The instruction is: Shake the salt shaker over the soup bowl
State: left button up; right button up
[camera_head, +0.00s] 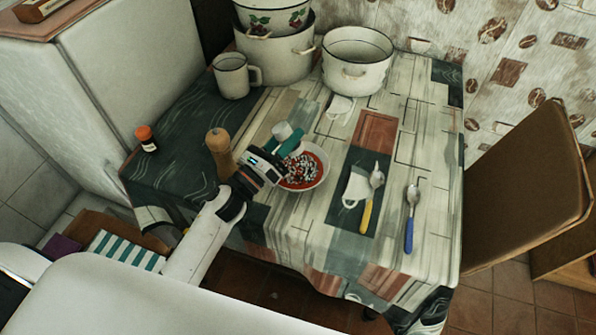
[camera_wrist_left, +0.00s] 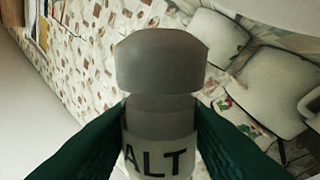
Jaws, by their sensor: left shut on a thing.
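My left gripper (camera_head: 288,140) has green fingers shut on the white salt shaker (camera_head: 282,130). In the left wrist view, the salt shaker (camera_wrist_left: 160,110) fills the middle, with the letters "ALT" on its body and a grey cap. The green fingers press it from both sides. The soup bowl (camera_head: 321,175) is white, with red soup and black and white bits in it. The gripper and shaker are at the bowl's upper left edge in the head view, and the gripper hides part of the bowl. My right gripper is not in view.
A wooden mill (camera_head: 220,153) stands left of the gripper. An orange-capped jar (camera_head: 147,140) is farther left. A mug (camera_head: 232,77) and enamel pots (camera_head: 357,62) stand at the back. Yellow-handled (camera_head: 367,213) and blue-handled (camera_head: 409,235) spoons lie right of the bowl. A chair (camera_head: 530,190) is at right.

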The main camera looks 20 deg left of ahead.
aim_at(287, 122)
pick_arm(q)
jog(key=shift+r, duration=0.2)
jog(key=r+n, duration=0.1)
jog(key=n+t, duration=0.1)
jog(key=n, duration=0.1)
jog(key=shift+w+r+h, duration=0.1)
jog(key=shift+r+h, duration=0.25)
jog(key=shift+h, duration=0.05)
jog(key=n, duration=0.2)
jog(key=r+n+t+y, duration=0.1)
jog(key=n, duration=0.3)
jog(key=shift+w+a+r+n+t+p, duration=0.2)
jog(key=shift+r+n+t+p, duration=0.1)
jog(key=shift+p, duration=0.1)
jog(key=n, duration=0.1)
jog(key=n+y, duration=0.1)
jog(key=n, duration=0.1)
jog(key=n+y, duration=0.1)
jog(key=n, duration=0.1)
jog(key=shift+w+a+r+t, duration=0.15)
jog(key=shift+a+r+t, duration=0.1)
jog(key=shift+t, duration=0.15)
jog(key=n, duration=0.2)
jog(key=n+y, duration=0.1)
jog(key=w+n+y, duration=0.1)
jog(key=n, duration=0.1)
jog(key=shift+a+n+p, duration=0.3)
jog(key=shift+a, duration=0.1)
jog(key=shift+s+f, duration=0.1)
jog(key=shift+s, duration=0.05)
